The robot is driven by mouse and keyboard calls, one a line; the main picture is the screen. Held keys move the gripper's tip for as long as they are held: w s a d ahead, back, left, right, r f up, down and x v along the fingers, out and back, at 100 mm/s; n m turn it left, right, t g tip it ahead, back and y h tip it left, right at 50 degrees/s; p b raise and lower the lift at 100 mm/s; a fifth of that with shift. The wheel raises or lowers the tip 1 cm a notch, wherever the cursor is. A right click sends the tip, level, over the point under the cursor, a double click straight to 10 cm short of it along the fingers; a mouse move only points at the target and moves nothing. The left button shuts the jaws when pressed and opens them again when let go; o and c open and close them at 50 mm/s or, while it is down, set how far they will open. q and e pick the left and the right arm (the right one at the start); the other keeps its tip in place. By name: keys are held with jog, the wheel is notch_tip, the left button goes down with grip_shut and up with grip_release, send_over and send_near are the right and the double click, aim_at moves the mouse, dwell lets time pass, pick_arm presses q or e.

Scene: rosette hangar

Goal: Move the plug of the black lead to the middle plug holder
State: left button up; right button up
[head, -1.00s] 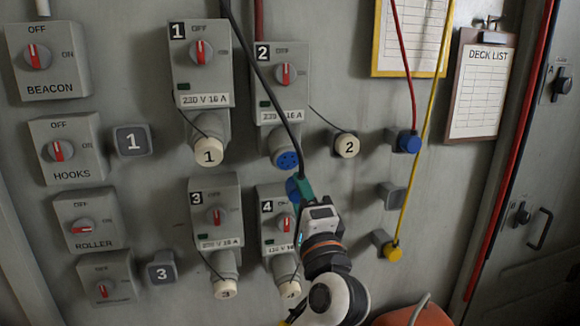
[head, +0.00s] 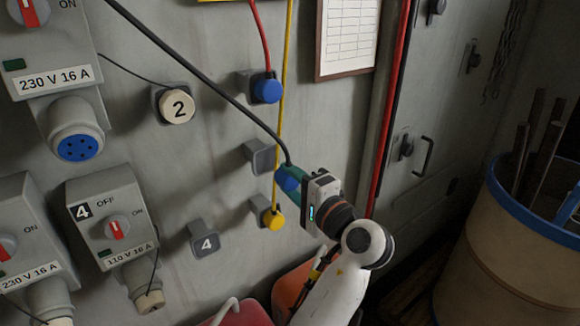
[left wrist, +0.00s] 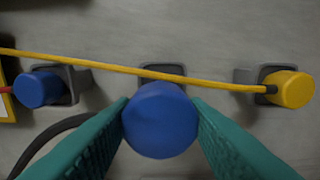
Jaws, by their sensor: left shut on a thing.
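The blue plug (head: 287,180) of the black lead (head: 205,80) is between the teal fingers of my left gripper (head: 294,182). The gripper is shut on this plug (left wrist: 160,120), which also shows large in the left wrist view. The grey middle plug holder (head: 259,156) is empty and lies just up and left of the plug in the head view. In the left wrist view the middle holder (left wrist: 162,71) is partly hidden behind the plug. I cannot tell the gap between them. My right gripper is not in view.
The yellow lead (left wrist: 120,67) crosses in front of the middle holder. The upper holder has the red lead's blue plug (head: 267,89); the lower has a yellow plug (head: 273,219). Socket 2 (head: 78,146) is open at left. A barrel (head: 510,240) stands at right.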

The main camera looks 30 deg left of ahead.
aim_at(266, 160)
pick_arm(q)
jog(key=shift+w+d+f, duration=0.2)
jog(key=shift+w+f, duration=0.05)
jog(key=shift+w, duration=0.2)
jog(key=shift+a+r, duration=0.15)
jog(key=shift+a, duration=0.8)
jog(key=x, duration=0.2)
jog(key=shift+w+a, duration=0.2)
jog(key=shift+a, duration=0.05)
jog(key=shift+w+a, duration=0.15)
jog(key=shift+a, duration=0.35)
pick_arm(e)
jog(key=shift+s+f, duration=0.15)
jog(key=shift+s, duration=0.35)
pick_arm(q)
jog(key=shift+p, duration=0.35)
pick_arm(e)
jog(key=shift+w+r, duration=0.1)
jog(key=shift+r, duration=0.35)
pick_arm(q)
jog(key=shift+w+a, duration=0.25)
jog(key=shift+a, duration=0.3)
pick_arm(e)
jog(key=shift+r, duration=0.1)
